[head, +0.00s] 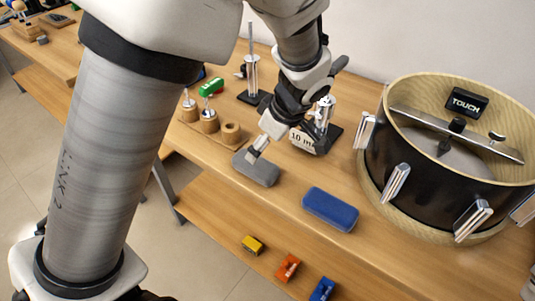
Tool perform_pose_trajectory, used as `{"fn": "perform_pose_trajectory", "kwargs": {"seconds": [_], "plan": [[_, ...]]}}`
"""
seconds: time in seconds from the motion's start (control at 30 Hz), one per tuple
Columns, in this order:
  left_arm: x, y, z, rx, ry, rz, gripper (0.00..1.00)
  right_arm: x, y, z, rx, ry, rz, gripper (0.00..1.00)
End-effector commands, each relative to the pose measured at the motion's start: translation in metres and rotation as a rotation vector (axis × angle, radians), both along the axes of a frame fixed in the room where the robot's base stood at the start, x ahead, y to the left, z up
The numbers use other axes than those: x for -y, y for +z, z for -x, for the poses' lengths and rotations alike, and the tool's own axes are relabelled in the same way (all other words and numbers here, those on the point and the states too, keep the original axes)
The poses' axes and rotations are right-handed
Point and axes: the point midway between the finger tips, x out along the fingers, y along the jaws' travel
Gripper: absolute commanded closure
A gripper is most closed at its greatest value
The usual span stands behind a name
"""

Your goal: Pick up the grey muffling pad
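The grey muffling pad (257,170) is a rounded dark grey block lying on the wooden table near its front edge. My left gripper (254,154) comes down from above, with its fingertips at the pad's upper side. The fingers overlap the pad in this view, and I cannot tell whether they grip it or only touch it. A blue pad (330,209) of similar shape lies to the right of the grey one. My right gripper is not in view.
A large drum (420,165) with metal lugs stands at the right. Yellow (252,245), orange (288,267) and blue (322,289) pieces lie on the lower shelf.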

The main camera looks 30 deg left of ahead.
Motion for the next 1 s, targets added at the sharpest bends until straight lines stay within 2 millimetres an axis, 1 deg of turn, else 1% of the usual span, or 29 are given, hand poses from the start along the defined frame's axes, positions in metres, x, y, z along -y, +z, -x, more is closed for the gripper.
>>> {"fn": "perform_pose_trajectory", "kwargs": {"seconds": [0.03,0.23,0.4,0.5,0.67,0.77,0.8,0.83,0.87,1.0], "plan": [[-0.003,-0.008,0.001,-0.004,0.001,0.002,0.12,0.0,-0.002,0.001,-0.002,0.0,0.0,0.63],[-0.012,-0.034,0.002,-0.007,0.0,0.002,0.12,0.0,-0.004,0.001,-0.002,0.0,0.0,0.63],[-0.023,-0.064,0.002,-0.006,0.0,0.003,0.12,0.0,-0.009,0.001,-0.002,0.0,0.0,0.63],[-0.026,-0.069,0.001,-0.004,-0.001,0.003,0.12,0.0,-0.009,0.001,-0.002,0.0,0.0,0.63],[-0.026,-0.068,0.001,-0.002,0.0,0.002,0.12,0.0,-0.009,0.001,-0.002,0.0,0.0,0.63],[-0.026,-0.068,0.001,-0.002,0.0,0.002,0.44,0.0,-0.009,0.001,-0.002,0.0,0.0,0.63],[-0.026,-0.068,0.001,-0.002,0.0,0.002,0.59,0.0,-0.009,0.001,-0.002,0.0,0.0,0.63],[-0.026,-0.068,0.001,-0.002,0.0,0.002,0.69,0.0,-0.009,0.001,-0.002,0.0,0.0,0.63],[-0.026,-0.068,0.001,-0.002,0.0,0.002,0.77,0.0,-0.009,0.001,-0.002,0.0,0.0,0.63],[-0.026,-0.069,0.001,-0.003,0.0,0.002,0.77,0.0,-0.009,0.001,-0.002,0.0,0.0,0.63]]}}
